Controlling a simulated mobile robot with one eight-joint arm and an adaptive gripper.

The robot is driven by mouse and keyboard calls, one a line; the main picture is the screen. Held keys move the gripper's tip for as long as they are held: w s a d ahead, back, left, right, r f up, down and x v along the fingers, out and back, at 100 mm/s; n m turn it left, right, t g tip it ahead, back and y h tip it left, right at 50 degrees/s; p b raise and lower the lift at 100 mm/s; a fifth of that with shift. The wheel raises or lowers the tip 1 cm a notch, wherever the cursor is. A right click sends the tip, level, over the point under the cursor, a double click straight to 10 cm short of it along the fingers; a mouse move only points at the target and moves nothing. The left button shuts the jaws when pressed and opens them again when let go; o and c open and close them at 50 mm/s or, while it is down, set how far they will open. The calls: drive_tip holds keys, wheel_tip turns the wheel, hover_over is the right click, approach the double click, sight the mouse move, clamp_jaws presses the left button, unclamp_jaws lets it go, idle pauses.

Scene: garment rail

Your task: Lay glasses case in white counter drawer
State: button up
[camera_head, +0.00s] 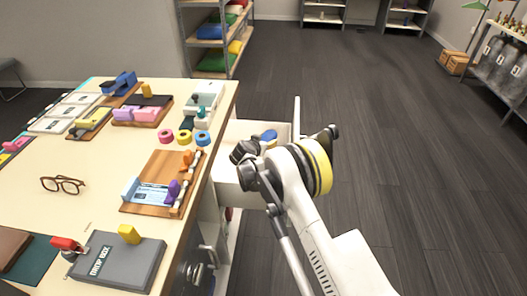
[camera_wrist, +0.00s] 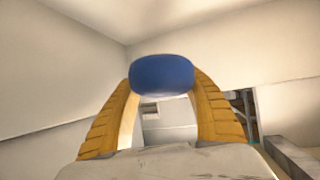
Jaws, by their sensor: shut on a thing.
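The glasses case (camera_wrist: 162,75) is a blue, rounded object held between the two yellow fingers of my gripper (camera_wrist: 162,85) in the wrist view. In the head view, the blue case (camera_head: 268,135) shows just past my gripper (camera_head: 262,143), over the open white drawer (camera_head: 290,122) at the counter's right side. I cannot tell whether the case touches the drawer floor. My wrist and arm hide part of the drawer.
The counter (camera_head: 100,205) holds brown glasses (camera_head: 62,185), a grey drop box (camera_head: 115,262), a wooden tray (camera_head: 140,207), tape rolls (camera_head: 184,136) and a blue stapler-like item (camera_head: 122,82). A shelf (camera_head: 213,42) stands behind. The dark floor (camera_head: 400,130) at right is clear.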

drive_tip(key=shift+f+b, duration=0.45)
drive_tip(key=shift+f, duration=1)
drive_tip(key=shift+f, duration=0.1)
drive_tip(key=shift+f, duration=0.5)
drive_tip(key=o, duration=1.2)
drive_tip(key=shift+r, duration=0.1)
drive_tip(key=shift+r, duration=0.35)
drive_tip(key=p+v, duration=0.1)
drive_tip(key=v, duration=0.2)
drive_tip(key=p+v, duration=0.2)
drive_tip(key=v, duration=0.2)
drive_tip(key=shift+w+r, duration=0.1)
drive_tip(key=shift+r, duration=0.15)
drive_tip(key=shift+s, duration=0.35)
